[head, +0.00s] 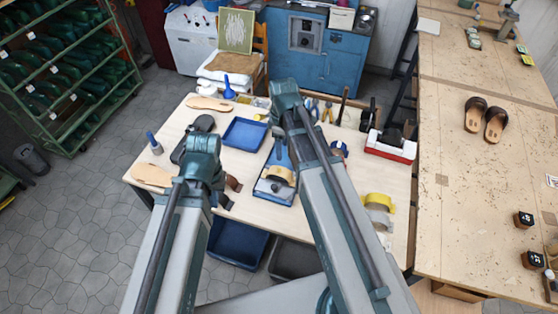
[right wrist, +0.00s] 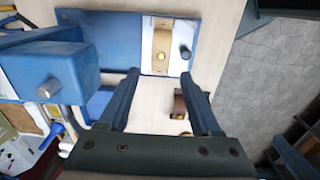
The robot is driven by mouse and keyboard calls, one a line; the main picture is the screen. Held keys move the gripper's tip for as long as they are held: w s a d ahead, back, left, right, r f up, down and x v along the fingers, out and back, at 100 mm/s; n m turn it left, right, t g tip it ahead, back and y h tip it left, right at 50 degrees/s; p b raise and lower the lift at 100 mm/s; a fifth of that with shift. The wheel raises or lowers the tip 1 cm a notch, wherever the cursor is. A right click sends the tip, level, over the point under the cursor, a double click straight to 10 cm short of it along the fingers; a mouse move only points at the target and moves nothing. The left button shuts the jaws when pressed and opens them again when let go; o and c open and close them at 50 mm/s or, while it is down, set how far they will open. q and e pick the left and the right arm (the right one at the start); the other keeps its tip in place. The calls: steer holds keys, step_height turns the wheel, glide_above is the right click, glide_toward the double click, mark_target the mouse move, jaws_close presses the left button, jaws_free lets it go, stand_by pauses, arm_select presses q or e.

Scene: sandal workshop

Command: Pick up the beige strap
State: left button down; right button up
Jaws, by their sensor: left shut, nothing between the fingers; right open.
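The beige strap (head: 280,174) is a small arched band on a pale plate in a blue press-like fixture (head: 271,194) at the middle of the table. In the right wrist view the beige strap (right wrist: 162,42) shows with a round brass part. My right gripper (right wrist: 163,80) is open and empty; its fingers point towards the fixture, and the strap lies beyond the gap between them, apart from both.
A brown strap (head: 233,183) lies left of the fixture and shows below the beige one in the right wrist view (right wrist: 181,102). A blue block (right wrist: 50,68) stands close to my right gripper's left finger. A blue tray (head: 245,134) lies behind. Yellow and grey rolls stand at right.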

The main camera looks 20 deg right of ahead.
mark_target(279, 170)
step_height(279, 170, down, 9)
steer(key=b, duration=0.9)
steer(key=shift+r, duration=0.15)
steer(key=f+b, duration=0.2)
steer(key=a+f+b, duration=0.1)
steer(key=f+b, duration=0.2)
steer(key=shift+w+f, duration=0.1)
jaws_close()
steer(key=shift+r, duration=0.2)
